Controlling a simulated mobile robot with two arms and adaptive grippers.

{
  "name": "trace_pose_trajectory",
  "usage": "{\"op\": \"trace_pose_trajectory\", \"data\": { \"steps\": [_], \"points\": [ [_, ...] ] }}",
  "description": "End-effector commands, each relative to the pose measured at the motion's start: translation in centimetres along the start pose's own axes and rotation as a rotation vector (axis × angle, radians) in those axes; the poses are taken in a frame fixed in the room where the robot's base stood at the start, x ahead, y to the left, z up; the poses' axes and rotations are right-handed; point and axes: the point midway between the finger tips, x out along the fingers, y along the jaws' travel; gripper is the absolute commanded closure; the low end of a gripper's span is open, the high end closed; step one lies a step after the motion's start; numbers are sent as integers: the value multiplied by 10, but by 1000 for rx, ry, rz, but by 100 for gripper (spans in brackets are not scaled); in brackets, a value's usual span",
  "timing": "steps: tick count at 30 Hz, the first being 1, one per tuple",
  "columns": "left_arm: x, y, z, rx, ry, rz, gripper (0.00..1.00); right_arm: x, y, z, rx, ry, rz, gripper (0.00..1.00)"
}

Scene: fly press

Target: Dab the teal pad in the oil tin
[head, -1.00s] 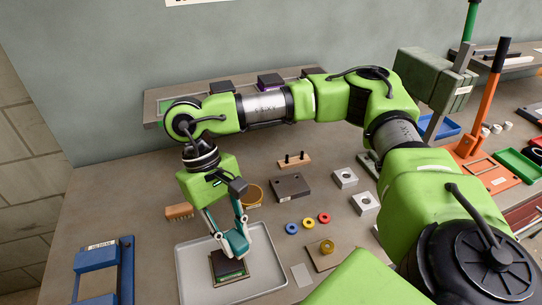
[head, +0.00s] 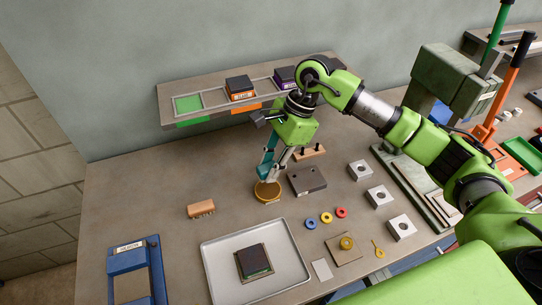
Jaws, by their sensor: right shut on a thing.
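The oil tin (head: 268,195) is a round, shallow yellow tin on the bench, left of the dark grey block. My right gripper (head: 268,174) points down right over the tin, its tip at or just above the tin's top. It is shut on the teal pad (head: 266,168), which shows as teal between and beside the fingers. The pad's lower end is largely hidden, and I cannot tell whether it touches the oil. My left gripper is not in view.
A metal tray (head: 222,277) holds a dark square block (head: 254,261). A wooden brush (head: 201,209) lies left of the tin; a dark grey block (head: 307,180) and a two-peg wooden stand (head: 309,153) are close on the right. A shelf (head: 215,97) runs behind.

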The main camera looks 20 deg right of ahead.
Motion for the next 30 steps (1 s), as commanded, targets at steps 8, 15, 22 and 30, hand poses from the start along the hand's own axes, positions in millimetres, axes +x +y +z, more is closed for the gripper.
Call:
{"op": "trace_pose_trajectory", "data": {
  "steps": [8, 15, 22, 30],
  "points": [
    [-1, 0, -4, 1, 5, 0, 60, 4, -6, -6, 87, 0, -36, 96],
    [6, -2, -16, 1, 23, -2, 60, 22, -6, -14, 84, 1, -35, 96],
    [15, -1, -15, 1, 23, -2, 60, 44, -5, -22, 82, 0, -34, 96],
    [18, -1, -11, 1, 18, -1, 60, 54, -6, -27, 82, 0, -35, 96]
  ]
}}
